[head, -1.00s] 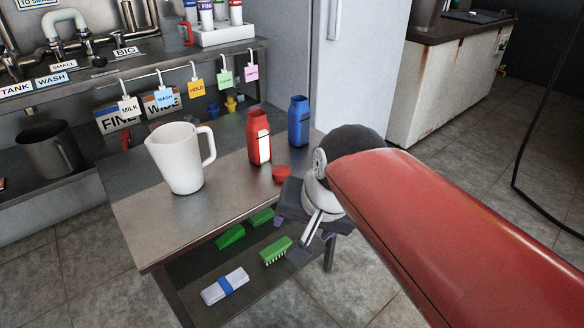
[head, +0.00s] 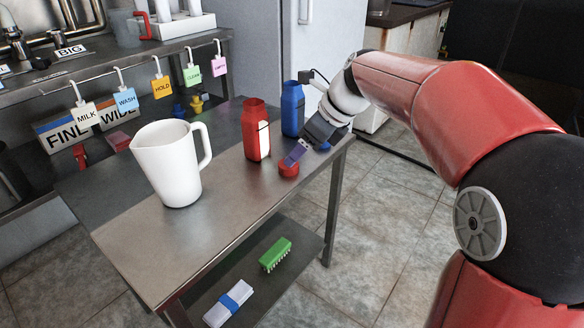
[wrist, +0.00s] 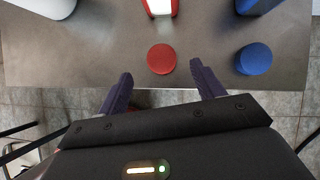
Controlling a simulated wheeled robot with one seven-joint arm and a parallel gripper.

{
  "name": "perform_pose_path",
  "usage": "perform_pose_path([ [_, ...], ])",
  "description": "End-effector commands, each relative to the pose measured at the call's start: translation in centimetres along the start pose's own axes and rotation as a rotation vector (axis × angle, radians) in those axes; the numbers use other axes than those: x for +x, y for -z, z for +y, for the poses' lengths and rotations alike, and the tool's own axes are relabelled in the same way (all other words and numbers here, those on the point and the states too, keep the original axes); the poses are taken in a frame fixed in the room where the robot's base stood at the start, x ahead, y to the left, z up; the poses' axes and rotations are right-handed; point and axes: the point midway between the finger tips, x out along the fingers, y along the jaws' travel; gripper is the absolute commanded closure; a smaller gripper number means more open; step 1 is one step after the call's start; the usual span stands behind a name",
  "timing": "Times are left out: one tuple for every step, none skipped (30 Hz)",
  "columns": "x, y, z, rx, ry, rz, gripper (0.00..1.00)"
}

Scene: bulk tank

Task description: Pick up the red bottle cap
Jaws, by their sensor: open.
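The red bottle cap (head: 288,169) lies on the steel table (head: 215,225) near its front right edge, just in front of the red bottle (head: 255,130). In the wrist view the red cap (wrist: 161,59) sits ahead of and roughly between my two purple fingertips. My gripper (wrist: 160,80) is open and empty, with the cap apart from both fingers in that view. In the head view my gripper (head: 297,152) is at the cap, and a finger overlaps the cap's upper edge; I cannot tell whether they touch.
A blue cap (wrist: 255,59) lies right of the red cap in the wrist view. A blue bottle (head: 292,108) stands behind my gripper. A white jug (head: 168,165) stands to the left. A green brush (head: 275,254) is on the lower shelf. The table's front is clear.

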Motion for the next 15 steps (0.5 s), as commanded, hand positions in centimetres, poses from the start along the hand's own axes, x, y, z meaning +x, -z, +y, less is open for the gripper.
perform_pose_path([
  [0.5,0.1,0.0,0.000,0.000,0.000,0.33],
  [0.7,0.1,0.0,-0.001,0.001,0.000,0.33],
  [1.1,0.1,-0.1,-0.001,0.001,0.000,0.33],
  [1.5,0.1,-0.1,-0.001,0.000,0.001,0.33],
  [2.0,0.2,-0.1,-0.001,-0.001,0.001,0.33],
  [2.6,0.2,-0.1,-0.001,0.000,0.001,0.33],
  [3.2,0.2,-0.2,-0.001,0.000,0.001,0.33],
  [3.6,0.2,-0.2,-0.001,-0.001,0.001,0.33],
  [4.2,0.2,-0.1,-0.002,-0.001,0.001,0.33],
  [4.6,0.1,-0.1,-0.002,0.000,0.000,0.33],
  [4.8,0.1,-0.1,-0.002,0.001,0.000,0.33],
  [5.1,0.1,-0.1,-0.002,0.001,0.000,0.33],
  [5.2,0.1,-0.2,-0.002,0.001,0.000,0.33],
  [5.2,0.1,-0.2,-0.002,0.002,0.000,0.33],
  [5.1,0.0,-0.2,-0.002,0.002,0.000,0.33],
])
